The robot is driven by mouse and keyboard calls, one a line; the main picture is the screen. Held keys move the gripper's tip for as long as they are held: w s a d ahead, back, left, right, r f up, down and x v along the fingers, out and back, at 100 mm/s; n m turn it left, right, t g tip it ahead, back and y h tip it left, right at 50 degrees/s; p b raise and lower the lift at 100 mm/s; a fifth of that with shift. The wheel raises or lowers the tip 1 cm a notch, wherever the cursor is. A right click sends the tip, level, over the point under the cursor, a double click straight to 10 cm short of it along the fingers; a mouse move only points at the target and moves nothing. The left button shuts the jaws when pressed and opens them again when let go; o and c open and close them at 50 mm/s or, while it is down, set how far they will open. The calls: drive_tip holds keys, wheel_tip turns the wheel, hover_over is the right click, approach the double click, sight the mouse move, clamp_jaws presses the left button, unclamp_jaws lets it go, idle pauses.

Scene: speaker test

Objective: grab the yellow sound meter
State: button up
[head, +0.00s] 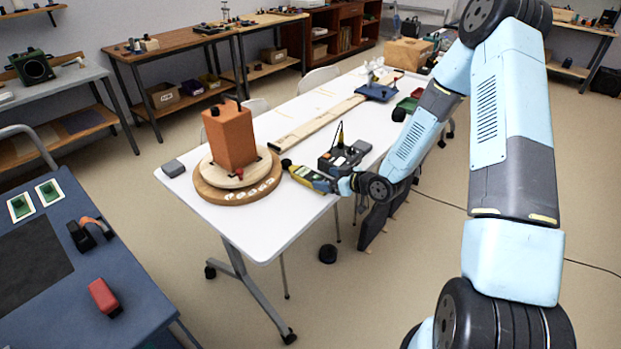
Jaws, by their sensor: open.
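The yellow sound meter (308,178) lies on the white table (285,222) near its right edge, just right of the round wooden turntable. It has a dark rounded tip at its left end. My gripper (334,182) is at the meter's right end, close to the tabletop. It is open, but its fingers are small and partly hidden, and I cannot tell whether they touch the meter or are around it.
A brown speaker box (230,137) stands on the turntable (222,190) left of the meter. A dark boxy device (340,158) stands just behind my gripper. A long pale board (318,122) lies farther back. A small grey block (173,168) is at the left edge.

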sight(315, 176)
drive_tip(key=shift+r+x, duration=0.2)
drive_tip(key=shift+x, duration=2.4)
drive_tip(key=shift+w+a+f, duration=0.2)
drive_tip(key=shift+w+a, duration=0.05)
drive_tip(key=shift+a, duration=0.25)
drive_tip(key=c, duration=0.9)
